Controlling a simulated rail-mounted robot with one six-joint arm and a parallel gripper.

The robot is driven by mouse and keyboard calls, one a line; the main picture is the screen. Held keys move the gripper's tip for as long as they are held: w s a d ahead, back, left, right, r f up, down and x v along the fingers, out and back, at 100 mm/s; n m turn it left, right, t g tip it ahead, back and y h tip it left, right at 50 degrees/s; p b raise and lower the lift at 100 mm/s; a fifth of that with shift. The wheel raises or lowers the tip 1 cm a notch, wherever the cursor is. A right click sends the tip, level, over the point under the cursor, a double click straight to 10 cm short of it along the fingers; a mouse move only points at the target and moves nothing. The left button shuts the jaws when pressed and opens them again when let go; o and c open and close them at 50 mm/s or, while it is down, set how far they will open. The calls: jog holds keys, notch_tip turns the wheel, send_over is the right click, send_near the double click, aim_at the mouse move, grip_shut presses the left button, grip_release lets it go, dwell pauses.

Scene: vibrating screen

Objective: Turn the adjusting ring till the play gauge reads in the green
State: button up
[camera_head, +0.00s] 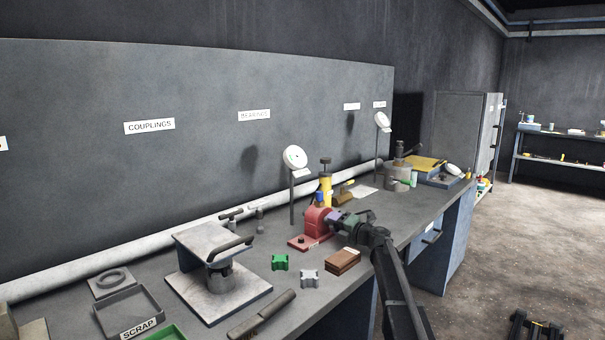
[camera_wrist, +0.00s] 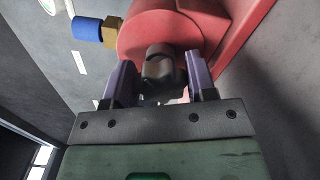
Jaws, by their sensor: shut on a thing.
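A red housing (camera_head: 317,221) stands on a red base on the bench; its round face fills the top of the wrist view (camera_wrist: 165,32). A dark grey knob-like part (camera_wrist: 158,68) sticks out of that face. My gripper (camera_head: 337,223) reaches the housing from the right. In the wrist view its two purple fingers (camera_wrist: 160,78) are shut on the grey part, one on each side. I cannot tell for sure whether this part is the adjusting ring. A white dial gauge (camera_head: 294,157) stands on a post behind the housing; its reading is too small to make out.
A second dial (camera_head: 382,121) stands farther right. A yellow cylinder (camera_head: 325,188) is close behind the housing. A metal stand (camera_head: 218,275) and scrap tray (camera_head: 132,306) are to the left.

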jog(key=o, duration=0.5)
jog(key=shift+v, duration=3)
jog(key=o, duration=0.3)
